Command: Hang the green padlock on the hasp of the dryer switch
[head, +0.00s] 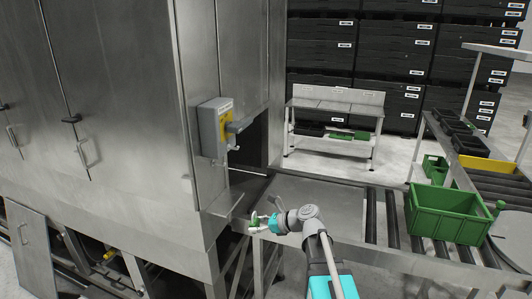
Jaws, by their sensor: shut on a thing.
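The dryer switch (212,128) is a grey box with a yellow plate and a grey handle, mounted on the corner of the steel cabinet. Its hasp is too small to make out clearly near the handle. My gripper (256,224) is shut on a small green thing, the green padlock (254,223), in front of the cabinet's lower corner. It is below and to the right of the switch, well apart from it. The padlock's shackle cannot be made out at this size.
A steel plate (318,200) and a roller conveyor (392,235) lie behind and right of my arm. A green crate (447,212) stands on the rollers. The tall steel cabinet (120,110) fills the left. A white bench (335,103) and stacked black crates (395,60) stand behind.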

